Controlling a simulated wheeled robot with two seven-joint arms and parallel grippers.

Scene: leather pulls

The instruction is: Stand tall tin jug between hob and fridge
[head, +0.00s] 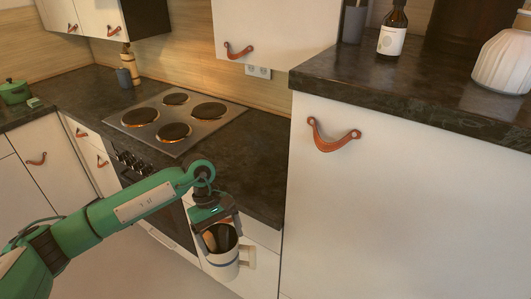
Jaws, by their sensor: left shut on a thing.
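My left gripper (217,228) is shut on the tall tin jug (224,263), a whitish jug with a blue band and a handle on its right side. The gripper covers part of the jug's rim, and the inside looks dark. The jug hangs roughly upright in front of the lower cabinets, below the counter top. The hob (189,134) with several burners is set in the dark counter. The tall white fridge front (400,205) with a leather pull stands to the right. Bare counter (250,150) lies between hob and fridge. My right gripper is out of view.
A bottle (392,30), a dark cup (354,22) and a ribbed white vase (503,62) stand on the raised dark top (440,95) above the fridge. A wooden mill (130,65) and green pot (14,92) are left of the hob. A wall cabinet (275,22) overhangs the counter.

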